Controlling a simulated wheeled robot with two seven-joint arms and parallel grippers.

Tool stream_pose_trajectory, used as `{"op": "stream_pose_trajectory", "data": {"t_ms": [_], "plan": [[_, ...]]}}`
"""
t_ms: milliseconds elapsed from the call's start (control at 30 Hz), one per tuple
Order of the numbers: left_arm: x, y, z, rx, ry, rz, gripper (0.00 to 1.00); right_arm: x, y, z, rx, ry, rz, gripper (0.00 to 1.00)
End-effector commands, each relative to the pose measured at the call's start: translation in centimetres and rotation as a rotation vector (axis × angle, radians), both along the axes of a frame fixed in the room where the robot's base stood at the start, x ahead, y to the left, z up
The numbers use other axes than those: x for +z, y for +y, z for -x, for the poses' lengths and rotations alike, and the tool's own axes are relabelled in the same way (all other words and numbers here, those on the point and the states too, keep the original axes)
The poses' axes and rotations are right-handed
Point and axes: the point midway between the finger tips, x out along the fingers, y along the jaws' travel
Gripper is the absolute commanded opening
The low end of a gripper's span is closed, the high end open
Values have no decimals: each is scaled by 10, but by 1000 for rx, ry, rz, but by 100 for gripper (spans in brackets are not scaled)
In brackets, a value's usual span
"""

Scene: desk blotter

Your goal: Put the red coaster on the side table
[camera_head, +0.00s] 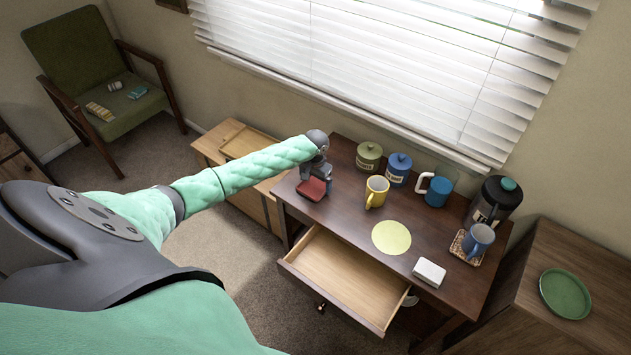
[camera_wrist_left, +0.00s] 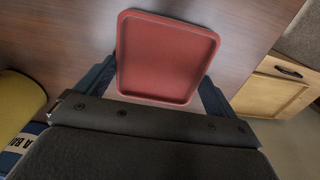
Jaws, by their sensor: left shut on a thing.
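The red coaster (camera_head: 312,189) is square with rounded corners and a raised rim. My left gripper (camera_head: 320,173) is shut on it at the left end of the dark wooden desk (camera_head: 345,207). In the left wrist view the coaster (camera_wrist_left: 167,55) sits between the two fingers of the gripper (camera_wrist_left: 157,85), its face toward the camera. I cannot tell whether it touches the desk top or hangs just above it. A low light-wood table or cabinet (camera_head: 233,141), possibly the side table, stands left of the desk, partly behind my left arm. My right gripper is out of view.
The desk holds a yellow mug (camera_head: 376,191), canisters (camera_head: 398,169), a blue-and-white mug (camera_head: 437,190), a yellow round mat (camera_head: 391,237) and a white box (camera_head: 429,272). Its drawer (camera_head: 345,278) is open. A dark cabinet with a green plate (camera_head: 565,293) stands right.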

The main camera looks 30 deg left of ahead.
Motion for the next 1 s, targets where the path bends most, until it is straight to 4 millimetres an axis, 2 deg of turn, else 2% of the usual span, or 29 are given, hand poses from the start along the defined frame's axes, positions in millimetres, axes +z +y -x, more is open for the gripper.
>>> {"op": "stream_pose_trajectory", "data": {"t_ms": [100, 133, 167, 400, 567, 700, 1000], "plan": [[-2, 0, 0, 0, 0, 0, 72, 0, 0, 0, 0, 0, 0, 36], [-2, 0, 0, 0, 0, 0, 98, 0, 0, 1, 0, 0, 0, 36], [-2, 0, 0, 0, 0, 0, 100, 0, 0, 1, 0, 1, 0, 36], [-1, 0, 0, 0, 0, 0, 100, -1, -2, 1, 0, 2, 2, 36], [9, 0, -1, -1, -2, 0, 100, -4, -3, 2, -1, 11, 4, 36], [31, 0, -1, -2, -3, 0, 100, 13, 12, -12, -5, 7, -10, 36], [88, 0, 0, -1, -2, 0, 100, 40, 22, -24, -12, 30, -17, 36]]}}
